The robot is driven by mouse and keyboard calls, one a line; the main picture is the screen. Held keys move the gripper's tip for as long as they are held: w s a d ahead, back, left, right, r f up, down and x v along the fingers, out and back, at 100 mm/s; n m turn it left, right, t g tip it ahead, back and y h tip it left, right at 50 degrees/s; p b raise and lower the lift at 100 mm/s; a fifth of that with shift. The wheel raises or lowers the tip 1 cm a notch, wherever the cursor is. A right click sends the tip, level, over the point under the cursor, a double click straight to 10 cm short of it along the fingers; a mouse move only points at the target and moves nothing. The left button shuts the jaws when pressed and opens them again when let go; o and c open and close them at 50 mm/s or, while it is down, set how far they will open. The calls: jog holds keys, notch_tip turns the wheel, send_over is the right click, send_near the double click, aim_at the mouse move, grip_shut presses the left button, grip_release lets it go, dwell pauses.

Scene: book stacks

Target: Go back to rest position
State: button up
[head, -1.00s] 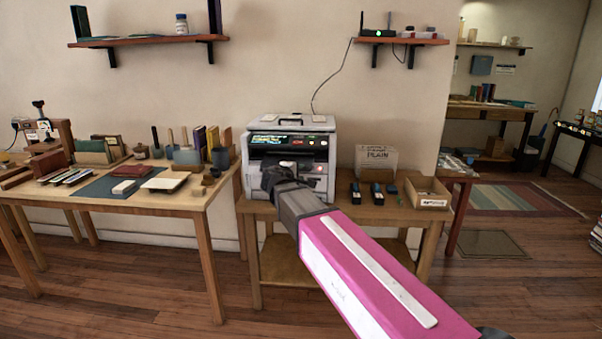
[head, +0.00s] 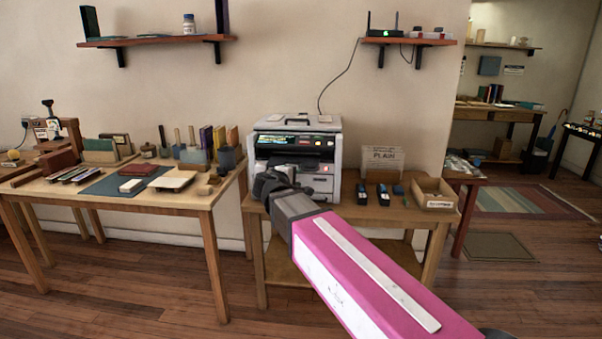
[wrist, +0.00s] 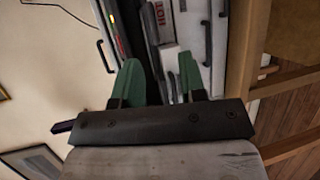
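My gripper (head: 270,182) is at the front left of a grey and white machine with a lit panel (head: 296,150), which stands on a small wooden table. My magenta and white arm reaches to it from the lower right. In the wrist view my gripper's two green fingers (wrist: 160,75) are spread apart with nothing held between them. In the head view the fingertips are too small and dark to make out.
On the machine's table are a "PLAIN" sign (head: 381,161), small dark blue items (head: 383,194) and an open box (head: 434,194). A long wooden table (head: 130,198) with books and tools stands at left. Shelves hang above. Wooden floor is open in front.

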jog(key=s+d+f+m+g, duration=0.2)
jog(key=d+f+m+g, duration=0.15)
jog(key=d+f, duration=0.55)
jog(key=s+d+f+m+g, duration=0.25)
jog(key=d+f+g, duration=0.25)
jog(key=d+f, duration=0.45)
jog(key=s+d+f+m+g+y, duration=0.5)
jog(key=s+d+f, duration=0.4)
jog(key=s+f, duration=0.2)
notch_tip(320, 180, down, 3)
jog(key=m+y, duration=0.1)
jog(key=m, duration=0.1)
jog(key=shift+s+d+r+m+y, duration=0.15)
jog(key=shift+s+d+m+y, duration=0.15)
jog(key=shift+d+m, duration=0.1)
jog(key=shift+g, duration=0.25)
